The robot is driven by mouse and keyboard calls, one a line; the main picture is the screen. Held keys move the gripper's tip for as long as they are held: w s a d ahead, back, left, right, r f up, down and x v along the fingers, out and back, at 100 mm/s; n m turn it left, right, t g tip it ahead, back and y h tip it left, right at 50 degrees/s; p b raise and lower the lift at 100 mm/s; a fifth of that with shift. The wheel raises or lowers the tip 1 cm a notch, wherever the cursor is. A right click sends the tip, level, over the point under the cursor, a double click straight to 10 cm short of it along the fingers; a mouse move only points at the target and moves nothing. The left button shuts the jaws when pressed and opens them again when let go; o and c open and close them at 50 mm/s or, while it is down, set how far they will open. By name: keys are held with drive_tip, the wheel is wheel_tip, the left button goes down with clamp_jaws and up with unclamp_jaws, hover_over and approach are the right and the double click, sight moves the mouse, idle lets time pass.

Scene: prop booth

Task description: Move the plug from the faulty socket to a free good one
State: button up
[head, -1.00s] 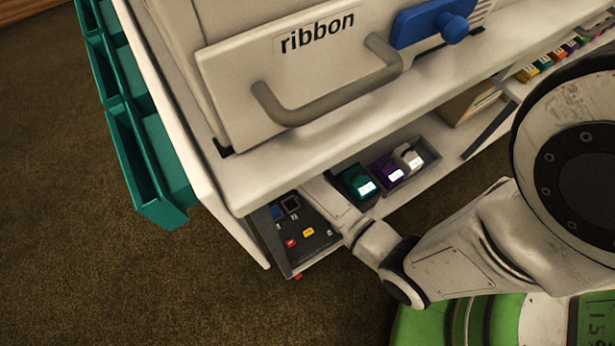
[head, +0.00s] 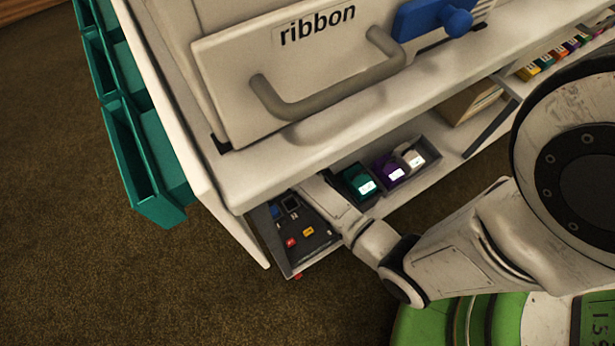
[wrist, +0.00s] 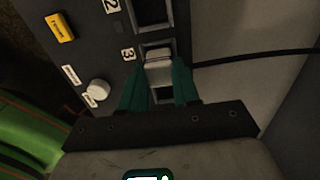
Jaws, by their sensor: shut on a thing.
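A pale grey plug (wrist: 158,55) sits between the teal fingers of my gripper (wrist: 160,80) in the wrist view. The gripper is shut on it. The plug is at the socket beside the label 3 (wrist: 128,54); I cannot tell how deep it sits. A dark, empty-looking socket (wrist: 152,12) lies beside the label 2 (wrist: 112,6). A black cable (wrist: 255,57) runs right from near the plug. In the head view the dark panel (head: 318,245) lies on the lower shelf, and my gripper is hidden there under the upper board.
The panel carries a yellow part (wrist: 60,25) and a white knob (wrist: 97,92). A grey tray (head: 432,152) with teal, purple and white items stands right of my arm. The ribbon drawer (head: 230,90) and white upper board (head: 270,180) overhang the shelf. Teal bins (head: 150,200) hang left.

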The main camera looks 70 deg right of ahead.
drive_tip(key=shift+f+b, duration=0.3)
drive_tip(key=shift+f, duration=0.4)
drive_tip(key=shift+f, duration=0.2)
drive_tip(key=o, duration=1.1)
drive_tip(key=shift+r, duration=0.1)
wheel_tip(320, 180, up, 11)
drive_tip(key=p, duration=0.5)
drive_tip(key=shift+f, duration=0.2)
